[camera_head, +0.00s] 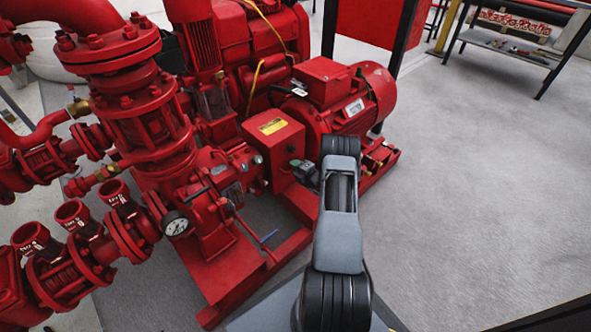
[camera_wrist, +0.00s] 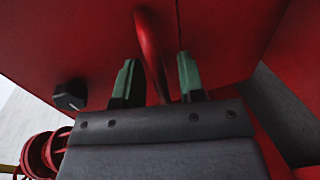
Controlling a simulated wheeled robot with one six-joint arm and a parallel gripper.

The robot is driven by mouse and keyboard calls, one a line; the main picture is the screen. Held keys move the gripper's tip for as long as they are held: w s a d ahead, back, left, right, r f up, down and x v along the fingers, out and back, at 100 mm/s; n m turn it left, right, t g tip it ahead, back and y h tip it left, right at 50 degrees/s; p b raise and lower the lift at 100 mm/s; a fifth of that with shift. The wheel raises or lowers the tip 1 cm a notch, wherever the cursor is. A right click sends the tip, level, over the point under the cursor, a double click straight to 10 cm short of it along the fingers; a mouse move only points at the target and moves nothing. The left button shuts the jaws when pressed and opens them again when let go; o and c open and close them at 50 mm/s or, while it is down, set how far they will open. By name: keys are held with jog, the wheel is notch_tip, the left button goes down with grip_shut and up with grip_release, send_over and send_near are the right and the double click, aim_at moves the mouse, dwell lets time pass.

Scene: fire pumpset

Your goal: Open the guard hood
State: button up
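The guard hood is most likely the red box with a yellow label (camera_head: 273,128) in front of the motor in the head view. Its red surface fills much of the wrist view (camera_wrist: 80,35). A curved red bar handle (camera_wrist: 149,48) stands out from that surface. My gripper (camera_wrist: 157,75) has its two green fingertips on either side of the handle, with a visible gap on the right. It looks open around the handle, not clamped. In the head view my gripper (camera_head: 304,172) shows only partly beside the box's right side; my arm hides the rest.
A black knob (camera_wrist: 69,95) sits on the red surface left of my gripper. The red motor (camera_head: 365,98) stands just behind my arm. Red pipes and a pressure gauge (camera_head: 175,224) are at left. Open grey floor (camera_head: 480,190) lies at right, with a workbench (camera_head: 515,45) beyond.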

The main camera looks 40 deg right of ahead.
grip_shut()
dwell(0.4)
